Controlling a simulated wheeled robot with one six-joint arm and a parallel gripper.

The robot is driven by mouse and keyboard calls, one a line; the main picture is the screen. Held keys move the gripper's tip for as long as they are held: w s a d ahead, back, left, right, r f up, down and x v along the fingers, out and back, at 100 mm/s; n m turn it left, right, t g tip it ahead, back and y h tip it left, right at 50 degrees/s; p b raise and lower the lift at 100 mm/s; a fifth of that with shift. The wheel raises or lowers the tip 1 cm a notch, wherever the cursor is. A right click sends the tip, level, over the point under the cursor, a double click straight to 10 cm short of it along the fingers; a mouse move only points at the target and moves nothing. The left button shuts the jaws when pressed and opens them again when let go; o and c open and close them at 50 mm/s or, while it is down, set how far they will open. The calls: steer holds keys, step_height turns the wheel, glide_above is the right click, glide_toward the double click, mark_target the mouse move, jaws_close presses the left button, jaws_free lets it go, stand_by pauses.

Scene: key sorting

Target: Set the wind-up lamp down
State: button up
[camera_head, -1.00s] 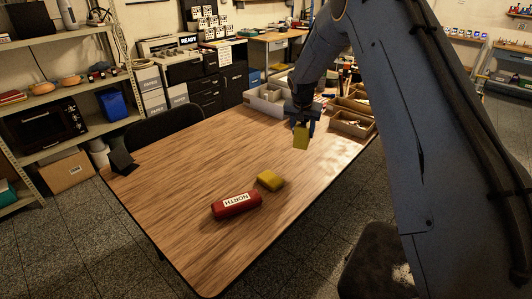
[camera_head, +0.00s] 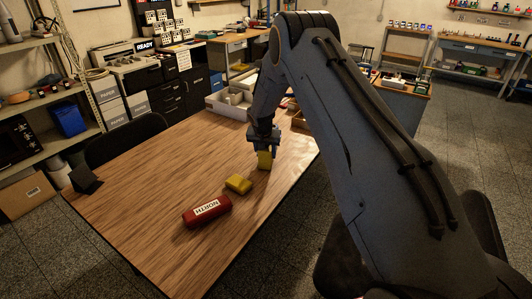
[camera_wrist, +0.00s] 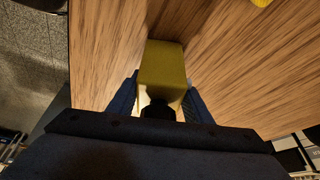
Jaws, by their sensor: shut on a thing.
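The wind-up lamp is most likely the yellow block (camera_head: 265,161) in my gripper (camera_head: 263,149). In the wrist view this yellow block (camera_wrist: 163,66) sits between the two fingers (camera_wrist: 160,103), with a dark round part at its near end. The fingers are shut on its sides. It hangs down from the gripper over the wooden table (camera_head: 140,190), close to the surface. I cannot tell whether its lower end touches the wood. A second yellow block (camera_head: 238,184) lies on the table to the left of and nearer than the held one.
A red cylinder (camera_head: 207,212) with a white lettered label lies near the second yellow block. A small black object (camera_head: 87,180) stands at the table's left corner. Grey trays (camera_head: 229,104) sit at the far end. The table's left half is mostly clear.

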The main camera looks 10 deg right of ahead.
steer(key=o, duration=1.1)
steer(key=shift+f, duration=0.1)
steer(key=b+v, duration=0.4)
steer(key=v, duration=0.8)
steer(key=s+r+n+g, duration=0.1)
steer(key=s, duration=1.2)
steer(key=s+d+r+n+g+y, duration=0.1)
steer(key=s+r+n, duration=0.1)
steer(key=s, duration=1.2)
steer(key=s+r+n+g, duration=0.1)
steer(key=s+n, duration=0.1)
steer(key=s, duration=1.1)
steer(key=shift+s+d+r+y, duration=0.15)
steer(key=shift+s+r+y, duration=0.1)
steer(key=shift+s+y, duration=0.15)
